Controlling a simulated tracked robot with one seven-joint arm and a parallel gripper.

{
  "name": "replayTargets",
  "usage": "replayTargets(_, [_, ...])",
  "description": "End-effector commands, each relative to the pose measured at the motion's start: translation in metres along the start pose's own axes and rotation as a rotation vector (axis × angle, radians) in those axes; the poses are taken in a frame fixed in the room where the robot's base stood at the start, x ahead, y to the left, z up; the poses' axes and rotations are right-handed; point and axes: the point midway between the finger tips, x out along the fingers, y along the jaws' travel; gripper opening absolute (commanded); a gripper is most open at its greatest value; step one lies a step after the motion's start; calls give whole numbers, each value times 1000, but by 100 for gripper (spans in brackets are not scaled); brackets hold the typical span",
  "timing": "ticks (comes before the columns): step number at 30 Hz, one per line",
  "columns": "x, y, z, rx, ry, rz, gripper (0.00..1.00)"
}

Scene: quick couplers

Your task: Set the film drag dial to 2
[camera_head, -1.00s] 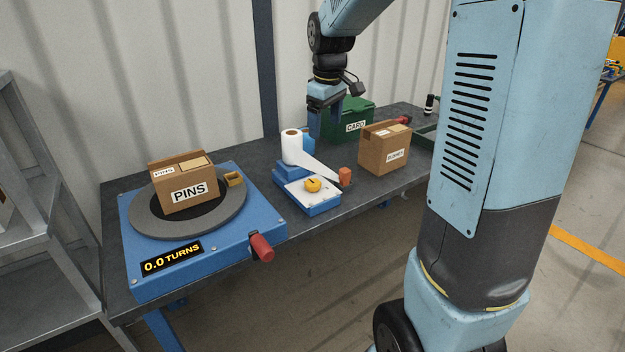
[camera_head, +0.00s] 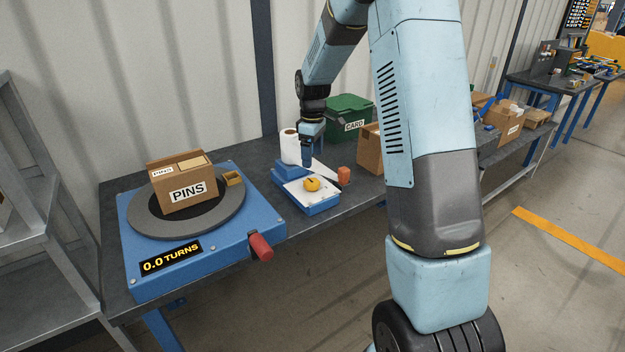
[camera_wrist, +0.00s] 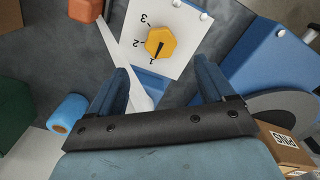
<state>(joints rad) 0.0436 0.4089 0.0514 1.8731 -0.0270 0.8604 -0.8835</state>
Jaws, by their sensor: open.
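The film drag dial is a yellow knob (camera_head: 312,184) on the white-topped blue dispenser base (camera_head: 318,203). In the wrist view the dial (camera_wrist: 160,43) has a dark pointer mark that appears to point toward the 1, with 2 and 3 printed farther round the white plate (camera_wrist: 176,15). My gripper (camera_head: 307,158) is above the table just behind the dial in the head view. In the wrist view my gripper (camera_wrist: 161,68) is open and empty, its fingers spread below the dial and apart from it.
A film roll (camera_head: 290,147) stands behind the dial, its white strip running to an orange block (camera_head: 344,174). A blue turntable (camera_head: 213,255) with a PINS box (camera_head: 185,185) and red handle (camera_head: 260,246) is left. A green box (camera_head: 349,108) and cardboard box (camera_head: 369,148) stand right.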

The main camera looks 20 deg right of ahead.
Motion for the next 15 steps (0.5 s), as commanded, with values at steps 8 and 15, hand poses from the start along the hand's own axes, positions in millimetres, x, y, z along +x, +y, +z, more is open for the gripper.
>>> replayTargets(8, [51, -1, 1, 1, -2, -3, 82])
replayTargets(15, [83, 0, 0, 1, 0, -1, 82])
